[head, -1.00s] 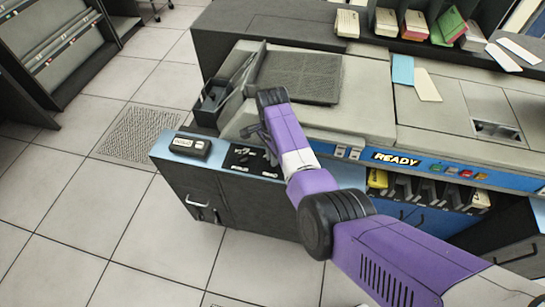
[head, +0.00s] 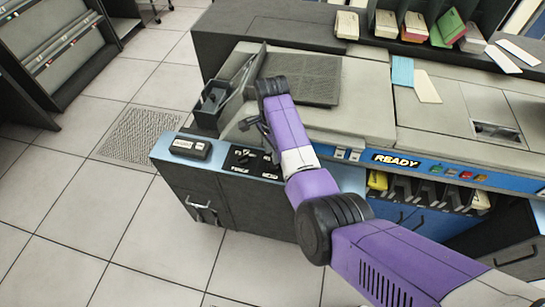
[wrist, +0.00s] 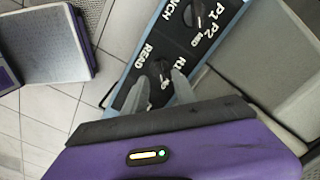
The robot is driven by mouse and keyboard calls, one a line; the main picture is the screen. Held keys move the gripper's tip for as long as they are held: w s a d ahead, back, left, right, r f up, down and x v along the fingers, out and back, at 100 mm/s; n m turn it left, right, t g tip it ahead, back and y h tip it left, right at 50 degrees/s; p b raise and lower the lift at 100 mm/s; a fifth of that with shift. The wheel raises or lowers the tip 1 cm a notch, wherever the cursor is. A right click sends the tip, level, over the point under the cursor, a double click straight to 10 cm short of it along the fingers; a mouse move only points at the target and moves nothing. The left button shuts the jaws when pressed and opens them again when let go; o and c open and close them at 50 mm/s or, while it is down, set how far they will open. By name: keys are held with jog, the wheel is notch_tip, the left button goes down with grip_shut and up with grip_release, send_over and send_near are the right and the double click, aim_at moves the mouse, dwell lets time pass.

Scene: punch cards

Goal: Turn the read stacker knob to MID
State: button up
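The read stacker knob (wrist: 158,68) is a dark round knob on a black panel (wrist: 128,92), beside the white word READ in the wrist view. My gripper (wrist: 160,78) has its two grey fingers apart, one at each side of the knob's near edge. I cannot tell whether they touch it. Part of the scale is hidden behind the fingers, and the pointer's setting is not clear. In the head view my gripper (head: 250,124) is above the black panel (head: 240,158) at the machine's front left corner.
The punch knob (wrist: 195,14), with P1, P2 and MID labels, sits further along the same panel. A small dark box (head: 190,147) lies on the blue ledge to the left. A black tray (head: 213,98) stands behind my gripper. The floor in front is clear.

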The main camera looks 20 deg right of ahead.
jog(key=shift+r, duration=1.95)
